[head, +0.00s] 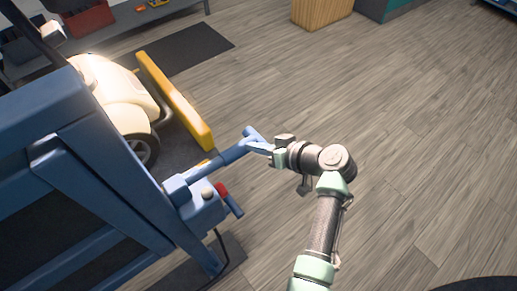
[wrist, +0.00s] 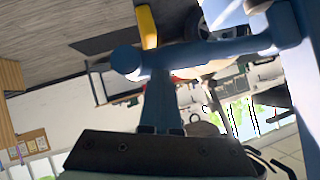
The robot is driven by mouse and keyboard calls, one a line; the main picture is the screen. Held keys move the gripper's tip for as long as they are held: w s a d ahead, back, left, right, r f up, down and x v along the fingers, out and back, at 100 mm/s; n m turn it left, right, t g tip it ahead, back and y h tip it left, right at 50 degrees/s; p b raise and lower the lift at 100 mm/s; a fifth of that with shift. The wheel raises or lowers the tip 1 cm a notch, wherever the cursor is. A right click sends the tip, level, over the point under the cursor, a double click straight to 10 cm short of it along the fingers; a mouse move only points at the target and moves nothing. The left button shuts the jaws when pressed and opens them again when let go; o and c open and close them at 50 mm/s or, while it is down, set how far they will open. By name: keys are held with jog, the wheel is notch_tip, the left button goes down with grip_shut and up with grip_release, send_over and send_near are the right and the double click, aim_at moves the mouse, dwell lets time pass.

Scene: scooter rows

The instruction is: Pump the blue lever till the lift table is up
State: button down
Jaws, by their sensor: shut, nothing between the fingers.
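The blue lever (head: 228,156) slants up and right from a blue pump box (head: 203,208) and ends in a crossbar. My gripper (head: 257,147) is shut and empty at the crossbar end, its blue fingers against or very close to it; I cannot tell if they touch. In the wrist view the lever's round-ended crossbar (wrist: 127,60) lies across the tips of my gripper (wrist: 159,78). The blue frame (head: 95,175) that I take for the lift table fills the left of the head view; how high its top stands is unclear.
A cream scooter (head: 112,98) stands behind the blue frame, with a yellow bar (head: 176,102) beside it. A red-knobbed small handle (head: 221,190) sticks out of the pump box. A shelf with a red bin (head: 88,18) is at the back left. The wooden floor at right is clear.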

jog(key=v, duration=0.9)
jog(key=shift+d, duration=0.2)
jog(key=shift+s+r, duration=0.1)
jog(key=shift+r, duration=0.05)
